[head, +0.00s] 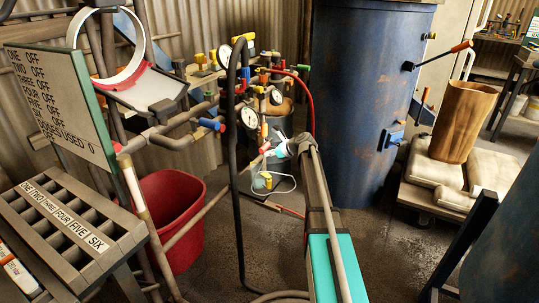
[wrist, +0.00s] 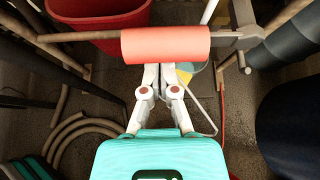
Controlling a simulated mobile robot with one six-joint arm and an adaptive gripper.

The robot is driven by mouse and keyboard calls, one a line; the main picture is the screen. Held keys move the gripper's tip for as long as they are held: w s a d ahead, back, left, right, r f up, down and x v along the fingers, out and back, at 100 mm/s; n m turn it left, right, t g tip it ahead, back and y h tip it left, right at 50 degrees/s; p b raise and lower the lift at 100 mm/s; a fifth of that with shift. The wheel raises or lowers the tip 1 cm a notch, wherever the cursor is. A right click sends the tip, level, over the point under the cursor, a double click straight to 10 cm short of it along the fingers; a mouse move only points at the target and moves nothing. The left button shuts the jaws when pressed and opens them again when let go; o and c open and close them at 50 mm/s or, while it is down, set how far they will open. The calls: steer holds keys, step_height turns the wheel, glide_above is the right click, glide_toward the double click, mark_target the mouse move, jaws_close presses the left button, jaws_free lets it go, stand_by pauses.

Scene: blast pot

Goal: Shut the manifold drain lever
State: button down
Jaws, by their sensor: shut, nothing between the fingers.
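A red cylindrical sleeve, which looks like the drain lever's handle (wrist: 165,45), lies crosswise just ahead of my gripper in the wrist view. A grey metal piece (wrist: 232,40) adjoins its right end, beside a brown pipe. My gripper (wrist: 164,68) has its white fingers together and empty. The fingertips reach the lower edge of the sleeve; whether they touch it I cannot tell. In the head view my gripper (head: 276,150) is among the manifold pipework, with a small red part (head: 264,147) at its tip. The lever's pivot is not clear.
A red bucket (head: 172,212) stands on the floor left of my arm. A black hose (head: 238,170) hangs close to the left of my gripper. Gauges (head: 249,117) and valves crowd behind it. A blue tank (head: 360,100) stands to the right. A slotted rack (head: 75,235) is at front left.

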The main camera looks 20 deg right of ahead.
steer(key=shift+r, duration=0.1)
steer(key=shift+r+p, duration=0.45)
steer(key=shift+p, duration=0.1)
steer(key=shift+f, duration=0.1)
steer(key=s+d+r+p, duration=0.1)
steer(key=s+d, duration=0.5)
steer(key=s, duration=0.1)
steer(key=shift+r, duration=0.2)
stand_by(1.1)
stand_by(0.4)
